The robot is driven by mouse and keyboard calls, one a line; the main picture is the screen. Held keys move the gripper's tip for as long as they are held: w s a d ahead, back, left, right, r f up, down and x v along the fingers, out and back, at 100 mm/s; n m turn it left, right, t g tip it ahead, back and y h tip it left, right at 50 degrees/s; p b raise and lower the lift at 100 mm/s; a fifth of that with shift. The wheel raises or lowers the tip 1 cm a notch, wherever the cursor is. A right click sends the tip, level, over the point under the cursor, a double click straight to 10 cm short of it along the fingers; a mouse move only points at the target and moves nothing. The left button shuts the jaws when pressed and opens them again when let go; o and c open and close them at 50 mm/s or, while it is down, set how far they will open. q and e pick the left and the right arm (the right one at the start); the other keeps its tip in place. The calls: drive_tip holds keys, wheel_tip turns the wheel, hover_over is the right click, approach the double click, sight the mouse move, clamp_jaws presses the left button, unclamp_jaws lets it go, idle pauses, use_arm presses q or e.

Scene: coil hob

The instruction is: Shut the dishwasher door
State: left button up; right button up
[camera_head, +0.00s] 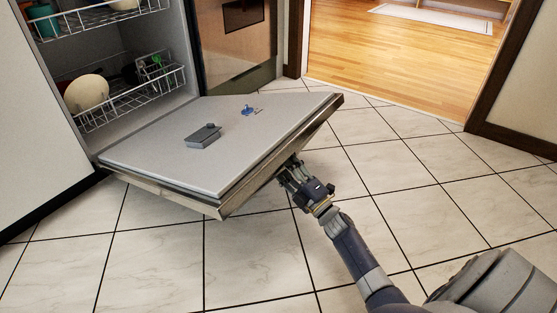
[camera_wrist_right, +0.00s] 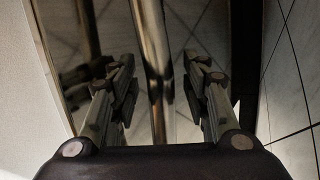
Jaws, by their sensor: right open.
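The dishwasher door (camera_head: 170,165) hangs open, lowered to a slightly tilted position above the tiled floor. Its inner face is up, with a grey dispenser (camera_head: 204,136) and a small blue part (camera_head: 248,111) on it. My right gripper (camera_head: 289,168) is at the door's outer edge, partly hidden beneath it. In the right wrist view the right gripper (camera_wrist_right: 160,82) is open, with a shiny metal bar (camera_wrist_right: 155,60) between its fingers, seemingly the door handle. I cannot tell whether the fingers touch it. My left gripper is not in view.
Inside the dishwasher, an upper rack (camera_head: 92,17) and a lower rack (camera_head: 135,101) hold dishes, including a pale plate (camera_head: 87,93). Both racks appear inside the tub. Tiled floor (camera_head: 400,190) around the door is clear. A dark-framed doorway opens onto a wooden floor (camera_head: 410,60).

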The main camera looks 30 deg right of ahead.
drive_tip(key=shift+c, duration=0.9)
drive_tip(key=shift+s, duration=0.1)
clamp_jaws()
drive_tip(key=shift+r, duration=0.15)
